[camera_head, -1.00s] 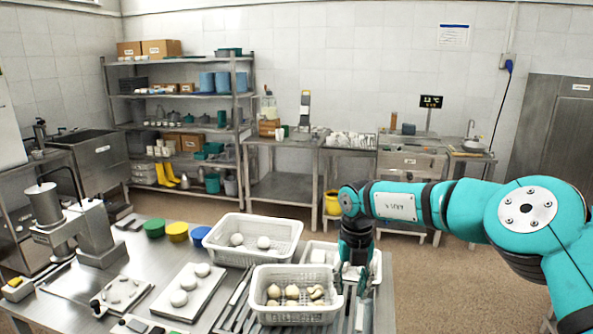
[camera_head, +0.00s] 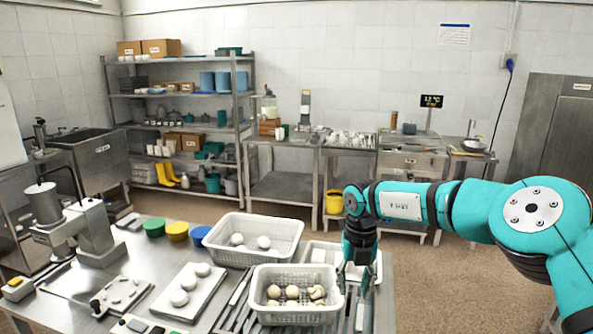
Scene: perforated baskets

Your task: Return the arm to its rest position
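My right arm comes in from the right, its teal links stretched over the right end of the steel table. My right gripper (camera_head: 354,283) points down just right of the front white perforated basket (camera_head: 297,316), over the table's right part. Its fingers are dark and small, and I cannot tell whether they are open or shut. The front basket holds several pale round pieces (camera_head: 292,292). A second white perforated basket (camera_head: 285,228) behind it holds two white balls. A third white container (camera_head: 318,247) is partly hidden behind my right gripper. My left gripper is not in view.
A steel machine (camera_head: 95,232) stands at left. Open floor (camera_head: 440,290) lies right of the table.

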